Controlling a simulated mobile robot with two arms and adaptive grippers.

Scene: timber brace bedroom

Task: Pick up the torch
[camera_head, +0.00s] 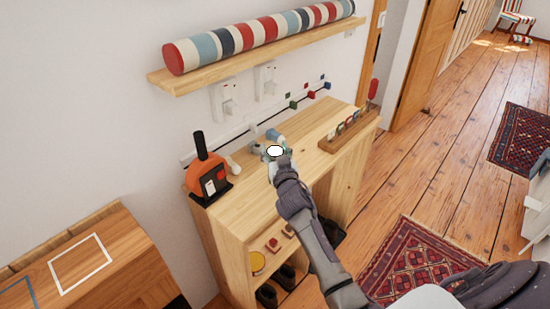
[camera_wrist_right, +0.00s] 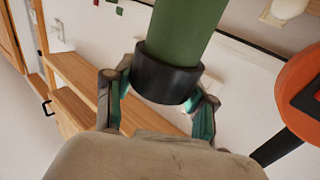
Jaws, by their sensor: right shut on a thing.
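My right gripper (camera_head: 274,160) is above the top of the wooden cabinet, its arm coming in from the lower right. The torch shows in the head view as a white round face (camera_head: 275,151) at the gripper's tip. In the right wrist view the torch is a green cylinder (camera_wrist_right: 184,35) with a wide black collar (camera_wrist_right: 166,80). The fingers of the right gripper (camera_wrist_right: 160,108) stand on either side of the collar, shut on the torch. Much of the torch is hidden in the head view, and I cannot tell whether it touches the cabinet top. My left gripper is out of view.
An orange object with a black base (camera_head: 208,180) stands left on the cabinet (camera_head: 312,127). A wooden tray (camera_head: 347,133) with small coloured items lies at its right. A wall shelf (camera_head: 195,79) with a striped roll (camera_head: 262,35) hangs above. Wooden floor lies to the right.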

